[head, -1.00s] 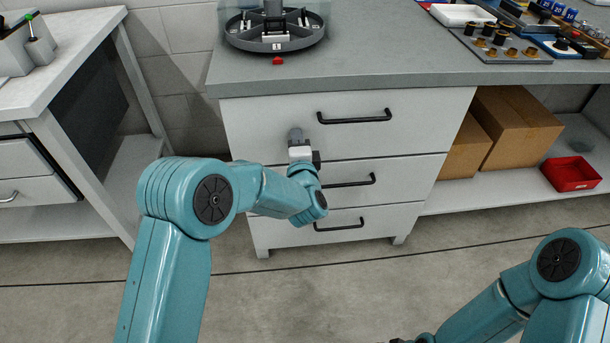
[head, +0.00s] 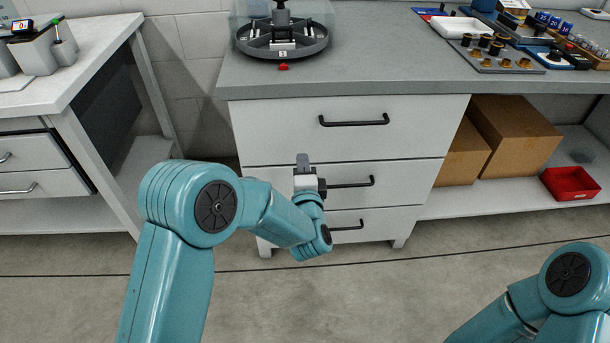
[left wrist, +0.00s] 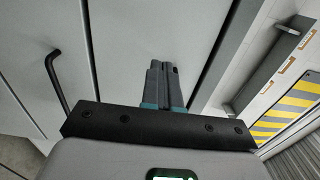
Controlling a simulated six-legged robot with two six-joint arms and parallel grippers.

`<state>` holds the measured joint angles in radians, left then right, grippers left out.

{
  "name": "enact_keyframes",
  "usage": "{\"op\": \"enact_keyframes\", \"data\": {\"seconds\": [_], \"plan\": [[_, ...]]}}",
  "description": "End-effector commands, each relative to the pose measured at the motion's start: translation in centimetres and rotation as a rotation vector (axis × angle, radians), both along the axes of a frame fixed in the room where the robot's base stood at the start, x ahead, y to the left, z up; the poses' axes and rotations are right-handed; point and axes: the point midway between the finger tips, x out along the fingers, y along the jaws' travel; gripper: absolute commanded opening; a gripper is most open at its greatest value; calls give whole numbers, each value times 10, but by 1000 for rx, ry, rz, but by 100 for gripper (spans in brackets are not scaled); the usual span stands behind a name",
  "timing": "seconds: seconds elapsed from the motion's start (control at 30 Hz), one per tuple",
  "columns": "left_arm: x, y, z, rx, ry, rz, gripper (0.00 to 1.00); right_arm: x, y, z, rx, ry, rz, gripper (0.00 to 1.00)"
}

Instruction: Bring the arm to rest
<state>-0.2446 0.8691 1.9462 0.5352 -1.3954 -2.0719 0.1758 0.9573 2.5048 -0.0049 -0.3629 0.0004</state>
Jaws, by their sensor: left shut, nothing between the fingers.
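My left gripper (head: 303,162) is in front of the white drawer unit, near the middle drawer's handle (head: 350,183) in the head view. Its fingers point up toward the bench. In the left wrist view the two fingers (left wrist: 163,82) lie together, shut, with nothing between them. The left arm (head: 215,205) is bent at the elbow and reaches in from the lower left. My right arm (head: 568,274) shows only in part at the lower right, and its gripper is out of the picture.
The bench (head: 370,60) stands above the drawers and carries a round carousel (head: 282,38) and a plate with knobs. Cardboard boxes (head: 515,135) and a red bin (head: 570,183) sit on the low shelf. A white table (head: 95,60) stands at the left. The floor in front is clear.

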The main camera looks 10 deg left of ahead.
Motion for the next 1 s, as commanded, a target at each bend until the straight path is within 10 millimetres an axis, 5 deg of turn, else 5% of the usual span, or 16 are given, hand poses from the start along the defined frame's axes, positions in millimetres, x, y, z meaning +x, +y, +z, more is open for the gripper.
{"op": "enact_keyframes", "data": {"seconds": [0.2, 0.4, 0.57, 0.7, 0.77, 0.9, 1.0], "plan": [[-32, -11, 0, 0, 1, -3, 0, 0, 0, 6, 0, 0, 0, 64], [-40, -13, 0, 1, 0, 0, 0, 0, 0, 6, 0, 0, 0, 64], [-40, 19, -17, 2, 32, 61, 0, 0, 0, 6, 0, 0, 0, 64], [-63, 76, -87, -10, 207, 101, 0, 0, 0, 6, 0, 0, 0, 64], [-82, 82, -131, -143, 318, 64, 0, 0, 0, 6, 0, 0, 0, 64], [-150, 66, -219, -636, 586, 54, 0, 0, 0, 6, 0, 0, 0, 64], [-207, 40, -257, -995, 772, 148, 0, 0, 0, 6, 0, 0, 0, 64]]}}
